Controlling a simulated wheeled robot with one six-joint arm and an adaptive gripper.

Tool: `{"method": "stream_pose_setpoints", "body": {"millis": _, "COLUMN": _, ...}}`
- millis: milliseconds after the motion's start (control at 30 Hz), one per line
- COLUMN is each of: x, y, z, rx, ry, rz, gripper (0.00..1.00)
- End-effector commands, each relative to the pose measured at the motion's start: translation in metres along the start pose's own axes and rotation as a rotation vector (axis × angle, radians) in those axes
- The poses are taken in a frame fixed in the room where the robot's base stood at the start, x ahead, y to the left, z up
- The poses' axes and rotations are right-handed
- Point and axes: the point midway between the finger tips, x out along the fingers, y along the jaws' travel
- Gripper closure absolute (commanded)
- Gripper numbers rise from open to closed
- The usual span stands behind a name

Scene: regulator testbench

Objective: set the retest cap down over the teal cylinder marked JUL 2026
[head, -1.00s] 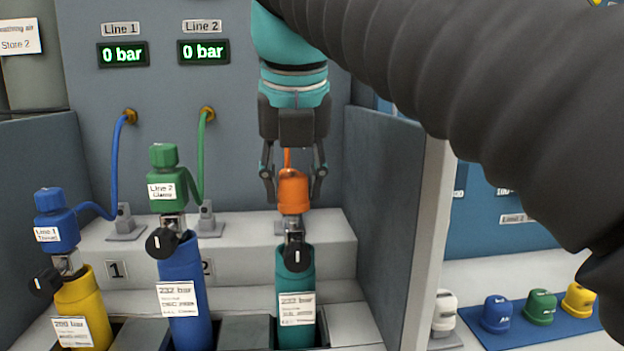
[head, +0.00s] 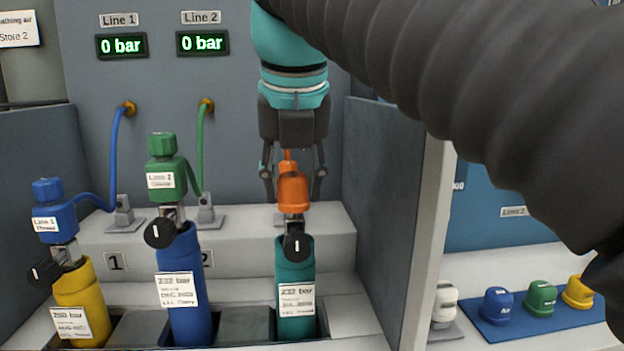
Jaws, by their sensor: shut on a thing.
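My gripper (head: 293,188) points down with its fingers on either side of the orange retest cap (head: 293,194), shut on it. The teal cylinder (head: 296,268) stands upright in the rack directly below, with a metal valve and a black knob (head: 297,245) on top. Its white label (head: 297,299) reads 232 bar; the date line is too blurred to read. I cannot tell whether the cap is fully seated.
A blue cylinder (head: 183,262) with a green connector (head: 172,183) and a yellow cylinder (head: 80,292) with a blue connector (head: 54,215) stand to the left. A partition wall (head: 385,200) is close on the right. Several coloured caps sit on a blue mat (head: 522,332) beyond it.

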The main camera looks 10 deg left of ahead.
Motion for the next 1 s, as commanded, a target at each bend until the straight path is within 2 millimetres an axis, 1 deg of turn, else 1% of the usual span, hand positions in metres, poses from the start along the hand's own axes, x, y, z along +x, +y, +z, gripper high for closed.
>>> {"method": "stream_pose_setpoints", "body": {"millis": 300, "x": 0.005, "y": 0.000, "z": -0.002, "rx": 0.000, "ry": 0.000, "rz": 0.000, "gripper": 0.91}}
{"method": "stream_pose_setpoints", "body": {"millis": 333, "x": 0.004, "y": 0.000, "z": -0.002, "rx": 0.000, "ry": 0.000, "rz": 0.000, "gripper": 0.52}}
{"method": "stream_pose_setpoints", "body": {"millis": 367, "x": 0.004, "y": 0.000, "z": -0.002, "rx": 0.000, "ry": 0.000, "rz": 0.000, "gripper": 0.44}}
{"method": "stream_pose_setpoints", "body": {"millis": 400, "x": 0.004, "y": 0.000, "z": -0.002, "rx": 0.000, "ry": 0.000, "rz": 0.000, "gripper": 0.34}}
{"method": "stream_pose_setpoints", "body": {"millis": 433, "x": 0.004, "y": 0.000, "z": -0.002, "rx": 0.000, "ry": 0.000, "rz": 0.000, "gripper": 0.30}}
{"method": "stream_pose_setpoints", "body": {"millis": 767, "x": 0.003, "y": 0.000, "z": -0.002, "rx": 0.000, "ry": 0.000, "rz": 0.000, "gripper": 0.30}}
{"method": "stream_pose_setpoints", "body": {"millis": 867, "x": -0.004, "y": 0.000, "z": -0.001, "rx": -0.001, "ry": 0.000, "rz": 0.000, "gripper": 0.30}}
{"method": "stream_pose_setpoints", "body": {"millis": 1000, "x": -0.023, "y": 0.001, "z": -0.001, "rx": -0.001, "ry": -0.002, "rz": 0.001, "gripper": 0.30}}
